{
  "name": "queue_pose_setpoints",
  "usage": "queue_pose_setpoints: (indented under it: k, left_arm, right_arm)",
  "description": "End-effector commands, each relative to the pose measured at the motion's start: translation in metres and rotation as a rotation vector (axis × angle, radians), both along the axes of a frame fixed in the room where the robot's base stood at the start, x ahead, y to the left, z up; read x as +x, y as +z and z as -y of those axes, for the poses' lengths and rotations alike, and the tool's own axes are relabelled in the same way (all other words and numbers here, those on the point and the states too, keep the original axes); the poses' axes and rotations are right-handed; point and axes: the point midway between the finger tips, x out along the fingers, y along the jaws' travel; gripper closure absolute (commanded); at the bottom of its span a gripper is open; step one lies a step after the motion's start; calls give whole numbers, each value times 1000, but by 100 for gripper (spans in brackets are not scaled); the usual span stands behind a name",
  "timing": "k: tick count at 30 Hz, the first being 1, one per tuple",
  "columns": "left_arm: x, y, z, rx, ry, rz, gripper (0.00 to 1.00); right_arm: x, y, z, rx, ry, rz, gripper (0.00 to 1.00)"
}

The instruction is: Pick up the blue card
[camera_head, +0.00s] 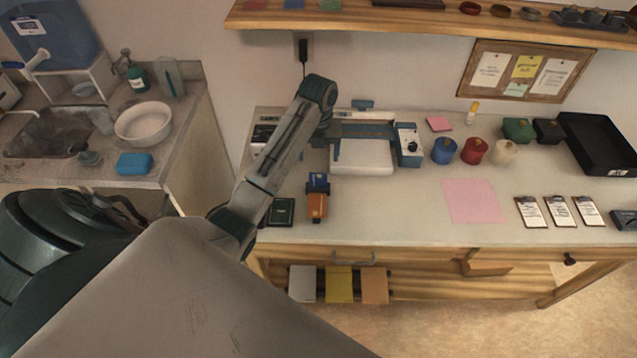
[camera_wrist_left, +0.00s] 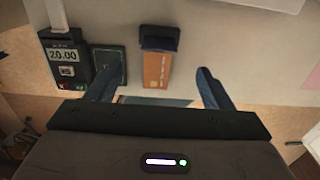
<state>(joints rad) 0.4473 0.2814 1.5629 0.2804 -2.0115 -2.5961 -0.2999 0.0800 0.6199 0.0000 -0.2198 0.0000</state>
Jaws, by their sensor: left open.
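I cannot make out a clear blue card. An orange card-shaped piece (camera_head: 317,205) with a dark blue top part (camera_head: 318,182) lies near the table's front left; in the left wrist view the orange piece (camera_wrist_left: 157,68) runs out from the dark blue part (camera_wrist_left: 160,38). A small blue flat piece (camera_head: 293,4) is on the wall shelf. My left gripper (camera_wrist_left: 155,88) is open, its two fingers apart on either side of the orange piece's near end, with nothing held. In the head view my left wrist hangs over the table's left part. My right gripper is out of view.
A dark green card (camera_wrist_left: 108,66) and a terminal reading 20.00 (camera_wrist_left: 66,60) are left of the orange piece. A white device (camera_head: 362,157) stands behind it. Blue, red and cream pots (camera_head: 443,152) and a pink sheet (camera_head: 473,201) are to the right. Bare tabletop (camera_head: 390,215) lies between.

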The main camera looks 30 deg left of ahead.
Motion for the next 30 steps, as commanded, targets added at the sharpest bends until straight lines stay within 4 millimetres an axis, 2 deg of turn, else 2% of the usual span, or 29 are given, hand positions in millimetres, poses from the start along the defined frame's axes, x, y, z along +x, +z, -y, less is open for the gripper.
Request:
queue_pose_setpoints:
  k: [1,3,9,14,16,19,24,30]
  left_arm:
    - [0,-13,0,0,0,0,25]
    - [0,-23,0,0,1,0,25]
    - [0,-43,0,1,1,1,25]
    - [-1,-50,0,0,2,0,25]
    - [-2,-60,0,-1,2,-3,25]
    - [-2,-71,-1,-2,2,-5,25]
    - [-2,-92,-1,0,2,0,25]
    - [-1,-96,-1,1,2,1,25]
  right_arm:
    - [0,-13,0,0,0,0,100]
    - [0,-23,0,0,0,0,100]
    - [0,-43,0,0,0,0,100]
    - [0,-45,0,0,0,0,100]
    - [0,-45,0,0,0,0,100]
    - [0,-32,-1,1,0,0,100]
    - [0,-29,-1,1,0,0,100]
    - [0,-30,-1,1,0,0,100]
